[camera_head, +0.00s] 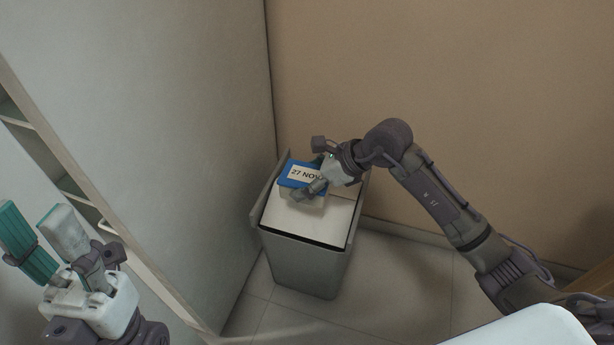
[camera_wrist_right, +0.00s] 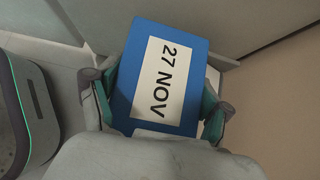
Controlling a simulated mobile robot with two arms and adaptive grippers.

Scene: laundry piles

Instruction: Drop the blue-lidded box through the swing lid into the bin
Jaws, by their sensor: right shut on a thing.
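The blue-lidded box (camera_head: 299,171) has a white label reading "27 NOV". My right gripper (camera_head: 307,175) is shut on it and holds it over the top of the grey bin (camera_head: 303,265). In the right wrist view the box (camera_wrist_right: 135,75) sits between the two teal-padded fingers (camera_wrist_right: 160,105), lid facing the camera. The bin's pale swing lid (camera_head: 315,217) shows in front of the box; its rear part is hidden by the box and gripper. I cannot tell whether the box touches the lid. My left gripper (camera_head: 42,238) is open and empty at the lower left.
The bin stands in a corner between a pale grey panel (camera_head: 170,130) on the left and a tan wall (camera_head: 450,90) behind. Open shelving (camera_head: 70,187) is at the left edge. Tiled floor (camera_head: 400,275) is clear to the bin's right.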

